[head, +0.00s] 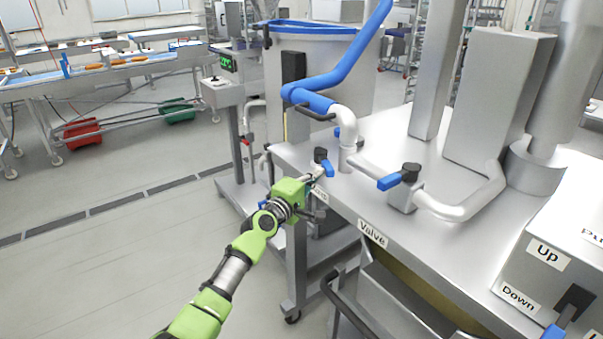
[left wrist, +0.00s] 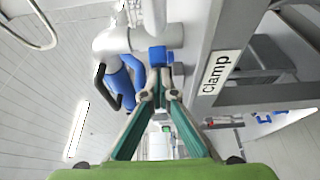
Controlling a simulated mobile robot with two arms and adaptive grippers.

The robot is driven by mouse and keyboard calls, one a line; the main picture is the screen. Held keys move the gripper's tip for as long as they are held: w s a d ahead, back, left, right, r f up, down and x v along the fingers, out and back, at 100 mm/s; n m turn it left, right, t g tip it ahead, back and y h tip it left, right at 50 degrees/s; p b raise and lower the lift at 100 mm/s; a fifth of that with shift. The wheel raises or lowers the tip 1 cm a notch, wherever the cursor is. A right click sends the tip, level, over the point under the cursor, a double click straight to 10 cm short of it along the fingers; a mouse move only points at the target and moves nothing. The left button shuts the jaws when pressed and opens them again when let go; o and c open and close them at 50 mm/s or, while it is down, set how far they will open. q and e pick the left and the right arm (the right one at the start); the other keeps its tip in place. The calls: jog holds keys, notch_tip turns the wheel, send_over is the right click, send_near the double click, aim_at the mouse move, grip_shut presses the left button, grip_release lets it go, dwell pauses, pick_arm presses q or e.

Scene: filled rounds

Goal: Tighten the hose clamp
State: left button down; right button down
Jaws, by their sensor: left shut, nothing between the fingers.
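A blue lever with a black knob (head: 323,162) stands at the table's left edge in the head view, by a label partly hidden by my gripper. The left wrist view shows a blue lever part (left wrist: 157,56) beside the "Clamp" label (left wrist: 216,72). My left gripper (head: 318,173) is shut and empty, its fingertips close to this lever. In the left wrist view its fingertips (left wrist: 160,86) meet just below the blue part; I cannot tell if they touch it. A blue hose (head: 340,70) joins a white pipe elbow (head: 345,122), with a black handle (head: 316,112) beside the joint. My right gripper is out of view.
The metal table (head: 400,235) bears a second blue lever (head: 390,182) near a "Valve" label (head: 373,233). A box with "Up" and "Down" labels (head: 520,295) is at the right. A large vat (head: 325,65) stands behind. The floor at left is clear.

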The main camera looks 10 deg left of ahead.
aim_at(334, 175)
pick_arm(q)
jog(key=d, duration=0.2)
jog(key=shift+w+d+f, duration=0.1)
jog(key=shift+w+d, duration=0.1)
jog(key=shift+d, duration=0.2)
jog(key=shift+w+d+b, duration=0.3)
jog(key=shift+d+b, duration=0.3)
jog(key=shift+d, duration=0.5)
jog(key=shift+d+r, duration=0.1)
jog(key=shift+r, duration=0.2)
